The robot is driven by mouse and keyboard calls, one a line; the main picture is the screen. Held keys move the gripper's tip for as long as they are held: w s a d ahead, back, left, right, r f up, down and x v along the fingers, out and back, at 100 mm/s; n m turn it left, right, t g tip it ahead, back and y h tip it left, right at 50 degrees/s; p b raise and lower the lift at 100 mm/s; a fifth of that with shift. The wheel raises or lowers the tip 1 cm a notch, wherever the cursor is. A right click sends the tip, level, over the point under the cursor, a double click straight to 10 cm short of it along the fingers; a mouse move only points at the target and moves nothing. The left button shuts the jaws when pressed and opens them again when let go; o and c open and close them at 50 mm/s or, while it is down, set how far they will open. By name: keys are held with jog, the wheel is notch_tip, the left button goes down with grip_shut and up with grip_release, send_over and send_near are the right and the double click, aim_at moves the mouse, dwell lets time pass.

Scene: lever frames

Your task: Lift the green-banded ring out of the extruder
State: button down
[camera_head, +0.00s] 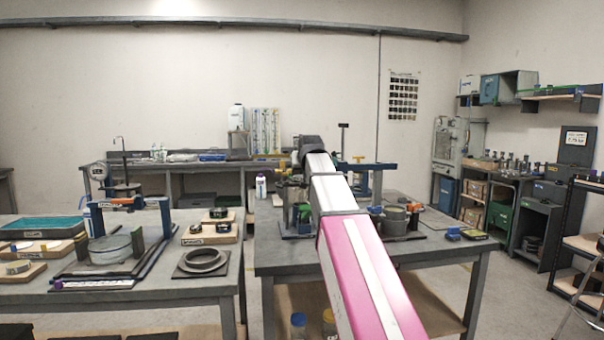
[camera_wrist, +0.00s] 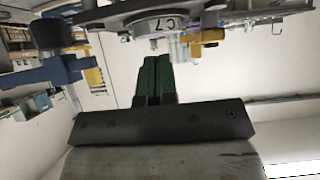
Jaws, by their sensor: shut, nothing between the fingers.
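My gripper (camera_wrist: 153,62) shows in the wrist view as two green fingers pressed together, shut and empty. In front of the fingertips is a device with a grey round part marked "C7" (camera_wrist: 155,26) on a plate, with yellow parts (camera_wrist: 92,74) and a blue lever-like part (camera_wrist: 45,73) to the left. In the head view my arm reaches over the right bench, and I cannot make out the fingers there. A blue-framed device (camera_head: 372,167) stands on that bench, partly behind my arm. I cannot pick out a green-banded ring for certain in either view.
A grey cylinder (camera_head: 393,221) sits on the right bench (camera_head: 440,247), beside my arm. The left bench (camera_head: 200,288) carries a blue-framed press with an orange handle (camera_head: 117,203), a dark ring on a square plate (camera_head: 202,261) and several trays. A floor gap separates the benches.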

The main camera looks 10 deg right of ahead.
jog(key=f+v, duration=0.1)
jog(key=v, duration=0.7)
notch_tip(320, 180, down, 5)
jog(key=w+d, duration=0.1)
jog(key=w, duration=0.1)
jog(key=shift+n+y, duration=0.3)
jog(key=w, duration=1.1)
jog(key=shift+w+a+r, duration=0.15)
jog(key=shift+a+r, duration=0.05)
jog(key=shift+w+f, duration=0.1)
jog(key=shift+f, duration=0.75)
jog(key=shift+s, duration=0.25)
jog(key=s, duration=0.4)
jog(key=shift+s+d+f, duration=0.1)
jog(key=shift+s, duration=0.1)
